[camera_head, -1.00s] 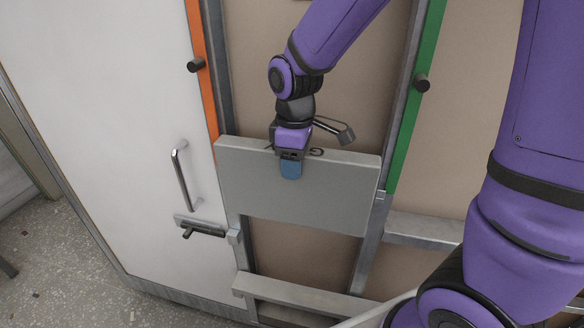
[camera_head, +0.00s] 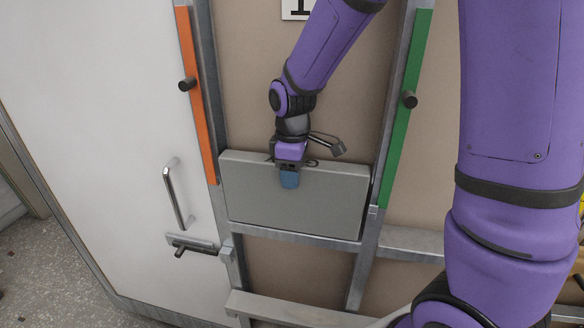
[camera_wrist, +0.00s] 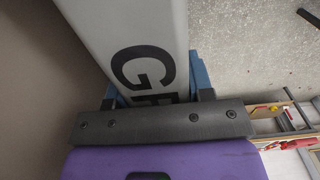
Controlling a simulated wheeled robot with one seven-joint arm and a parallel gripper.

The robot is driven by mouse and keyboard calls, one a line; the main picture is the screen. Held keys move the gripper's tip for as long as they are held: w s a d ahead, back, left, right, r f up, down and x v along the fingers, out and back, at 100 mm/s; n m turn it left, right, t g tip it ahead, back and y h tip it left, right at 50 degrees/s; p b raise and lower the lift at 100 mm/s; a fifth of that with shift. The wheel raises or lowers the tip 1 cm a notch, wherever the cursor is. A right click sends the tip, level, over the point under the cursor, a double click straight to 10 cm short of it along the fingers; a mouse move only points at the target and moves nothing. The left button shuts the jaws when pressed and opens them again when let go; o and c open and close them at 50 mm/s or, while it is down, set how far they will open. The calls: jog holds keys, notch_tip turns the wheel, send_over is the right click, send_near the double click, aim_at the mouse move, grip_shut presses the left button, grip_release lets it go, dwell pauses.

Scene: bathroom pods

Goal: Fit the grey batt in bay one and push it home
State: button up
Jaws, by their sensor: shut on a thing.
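The grey batt (camera_head: 293,207) is a flat grey slab in the head view, held level by its top edge. It stands between the metal studs of bay one (camera_head: 270,60), above a metal cross rail (camera_head: 300,238). My gripper (camera_head: 289,178) is shut on the middle of the batt's top edge, with a blue finger on its front face. In the wrist view the batt's edge (camera_wrist: 135,30) shows black letters between the blue fingers (camera_wrist: 153,85). Whether the batt's back touches the bay's rear panel is hidden.
An orange strip (camera_head: 195,100) with a black knob is at the left stud, and a green strip (camera_head: 408,110) with another knob at the right. A white door (camera_head: 90,110) with a handle (camera_head: 178,192) and latch (camera_head: 190,245) stands at left. A lower rail (camera_head: 290,308) crosses below.

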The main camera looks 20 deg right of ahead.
jog(key=shift+f, duration=0.25)
jog(key=o, duration=1.1)
notch_tip(320, 180, up, 11)
jog(key=shift+f, duration=0.1)
jog(key=shift+s, duration=0.1)
